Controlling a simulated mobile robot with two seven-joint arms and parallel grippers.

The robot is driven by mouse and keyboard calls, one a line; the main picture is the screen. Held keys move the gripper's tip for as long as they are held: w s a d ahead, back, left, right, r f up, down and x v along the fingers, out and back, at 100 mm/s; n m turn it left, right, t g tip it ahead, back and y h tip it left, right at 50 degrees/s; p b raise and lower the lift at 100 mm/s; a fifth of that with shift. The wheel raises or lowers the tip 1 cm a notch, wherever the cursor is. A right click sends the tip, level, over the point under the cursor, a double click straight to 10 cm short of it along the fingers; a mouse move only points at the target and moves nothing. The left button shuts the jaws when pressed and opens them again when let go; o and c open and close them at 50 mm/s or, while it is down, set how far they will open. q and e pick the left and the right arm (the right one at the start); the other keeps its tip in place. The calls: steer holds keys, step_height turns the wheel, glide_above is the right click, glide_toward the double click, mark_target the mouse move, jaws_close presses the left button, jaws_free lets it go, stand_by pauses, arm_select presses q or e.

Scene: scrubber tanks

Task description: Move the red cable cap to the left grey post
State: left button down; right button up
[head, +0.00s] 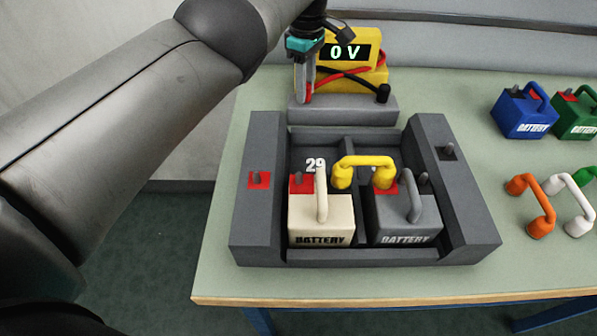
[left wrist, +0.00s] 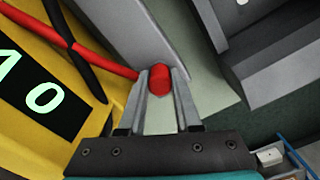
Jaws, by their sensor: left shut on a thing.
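The red cable cap (left wrist: 159,79) sits between the fingertips of my left gripper (left wrist: 158,84) in the left wrist view. In the head view my left gripper (head: 305,92) is shut on it, low over the left end of the grey block (head: 345,110) in front of the yellow meter. I cannot tell whether the cap touches the block. A red cable (head: 335,77) runs from it to the meter (head: 376,76). The left grey post (head: 258,177) stands on a red square on the tray's left wall, bare. My right gripper is not in view.
The grey tray (head: 262,225) holds a cream battery (head: 320,218) and a grey battery (head: 402,218), with a yellow link (head: 363,161) between them. A black cap (head: 383,93) stands on the block's right end. Blue (head: 525,113) and green batteries and loose links are at right.

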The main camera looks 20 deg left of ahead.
arm_select(q)
steer(key=shift+f, duration=0.1)
steer(key=shift+c, duration=0.2)
jaws_free()
stand_by(0.6)
